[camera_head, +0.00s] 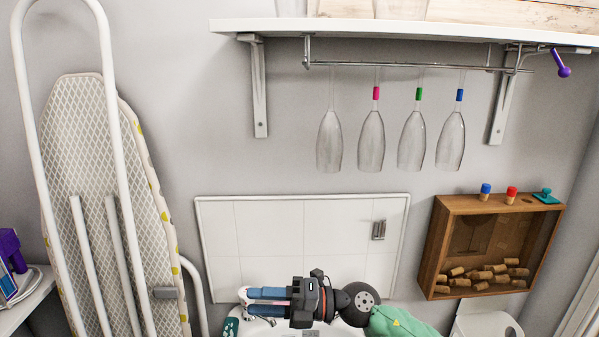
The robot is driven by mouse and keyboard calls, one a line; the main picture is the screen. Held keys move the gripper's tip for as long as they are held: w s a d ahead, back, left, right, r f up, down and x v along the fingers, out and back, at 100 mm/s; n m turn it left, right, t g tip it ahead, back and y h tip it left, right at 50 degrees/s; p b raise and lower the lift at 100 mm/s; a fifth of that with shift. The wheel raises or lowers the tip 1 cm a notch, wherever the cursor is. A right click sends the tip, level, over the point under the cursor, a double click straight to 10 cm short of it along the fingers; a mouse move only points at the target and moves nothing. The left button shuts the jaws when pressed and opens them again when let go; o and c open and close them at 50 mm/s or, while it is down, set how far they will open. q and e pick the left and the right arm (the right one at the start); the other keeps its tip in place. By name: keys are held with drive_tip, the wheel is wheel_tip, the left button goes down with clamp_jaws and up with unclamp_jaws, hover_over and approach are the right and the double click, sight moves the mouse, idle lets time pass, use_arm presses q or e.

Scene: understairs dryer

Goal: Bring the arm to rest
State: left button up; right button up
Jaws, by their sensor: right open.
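My right gripper (254,301) is at the bottom middle of the head view, its arm coming in from the lower right. Its two blue fingers point left and are apart, with nothing seen between them. It is in front of a white basin (262,328), below the white tiled panel (265,240) on the wall. Part of the basin is hidden behind the gripper. I cannot tell whether the fingers touch the basin or the tap there. My left gripper is not in view.
Several glasses (371,142) hang upside down from a rail under a shelf (400,30). A wooden box with corks (443,245) is on the right. An ironing board (85,170) leans on the left. A purple item (10,250) sits at the left edge.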

drive_tip(key=w+d+r+m+t+h, duration=0.1)
drive_tip(key=w+d+m+t+h, duration=0.3)
drive_tip(key=m+t, duration=0.65)
drive_tip(key=w+d+m+t+h, duration=0.2)
drive_tip(key=d+m+t, duration=0.4)
drive_tip(key=m+t, duration=0.4)
drive_tip(key=s+d+f+m+g+h, duration=0.3)
drive_tip(key=d+f+m+h, duration=0.85)
drive_tip(key=f, duration=0.25)
drive_tip(key=s+d+f+m+g+h, duration=0.15)
drive_tip(key=s+d+f+g, duration=0.25)
drive_tip(key=s+f+g, duration=0.5)
drive_tip(key=s+d+f+m+g, duration=0.35)
drive_tip(key=s+f, duration=0.75)
drive_tip(key=s, duration=0.5)
drive_tip(key=s+a+f+g, duration=0.1)
drive_tip(key=a+f, duration=0.2)
drive_tip(key=f, duration=0.2)
drive_tip(key=s+a+f+g+y, duration=0.1)
drive_tip(key=a+f+g, duration=0.1)
drive_tip(key=f, duration=0.3)
drive_tip(key=shift+s+a+f, duration=0.15)
drive_tip(key=shift+a+f, duration=0.15)
drive_tip(key=shift+a, duration=0.25)
